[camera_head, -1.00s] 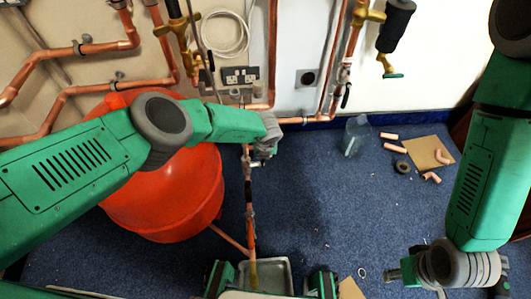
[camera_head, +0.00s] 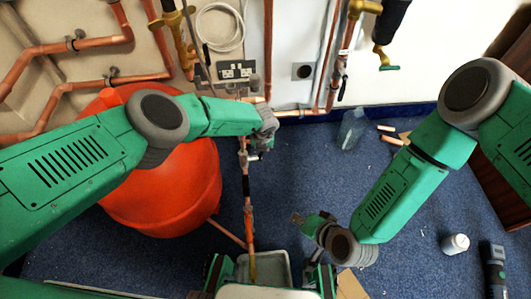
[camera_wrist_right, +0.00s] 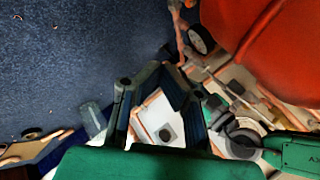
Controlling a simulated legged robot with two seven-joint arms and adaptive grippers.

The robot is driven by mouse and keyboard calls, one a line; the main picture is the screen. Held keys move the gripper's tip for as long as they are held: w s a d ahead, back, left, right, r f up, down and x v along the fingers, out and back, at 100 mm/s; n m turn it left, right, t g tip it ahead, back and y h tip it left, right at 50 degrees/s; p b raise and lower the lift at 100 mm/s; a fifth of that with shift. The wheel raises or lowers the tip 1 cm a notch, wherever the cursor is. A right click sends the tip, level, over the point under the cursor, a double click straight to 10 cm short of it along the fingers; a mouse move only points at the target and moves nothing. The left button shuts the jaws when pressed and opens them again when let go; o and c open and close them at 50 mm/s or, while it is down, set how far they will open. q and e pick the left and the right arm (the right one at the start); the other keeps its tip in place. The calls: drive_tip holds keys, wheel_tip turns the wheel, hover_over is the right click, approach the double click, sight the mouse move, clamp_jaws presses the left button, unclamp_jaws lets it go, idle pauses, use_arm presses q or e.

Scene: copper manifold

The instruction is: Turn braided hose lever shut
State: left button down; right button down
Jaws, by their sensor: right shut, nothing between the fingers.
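A thin grey hose (camera_head: 193,38) runs down the wall at upper left. A dark, thin lever-like piece (camera_head: 207,56) is beside it; I cannot tell whether it is the braided hose lever. My left gripper (camera_head: 264,136) is beside the vertical copper pipe with fittings, in front of the wall; its fingers are too small and overlapped to tell open from shut. My right gripper (camera_head: 300,220) is shut and empty above the blue floor, right of that pipe and well apart from the wall. Its fingers show in the right wrist view (camera_wrist_right: 166,76).
A red-orange tub (camera_head: 165,190) stands under my left arm. A copper pipe (camera_head: 247,190) rises from a grey tray (camera_head: 285,268). A clear bottle (camera_head: 351,130) is near the wall. A white pot (camera_head: 455,243) and dark tool (camera_head: 493,262) lie lower right.

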use_arm(q)
drive_tip(key=shift+s+f, duration=0.1)
drive_tip(key=shift+s, duration=0.05)
drive_tip(key=shift+s+d, duration=0.1)
use_arm(e)
drive_tip(key=w+a+f+m+t, duration=0.2)
drive_tip(key=w+a+m+t, duration=0.1)
drive_tip(key=w, duration=0.8)
drive_tip(key=w+a+f+m+t, duration=0.2)
drive_tip(key=w+a+m, duration=0.3)
drive_tip(key=w, duration=0.7)
drive_tip(key=shift+a+t, duration=0.7)
drive_tip(key=shift+a, duration=0.6)
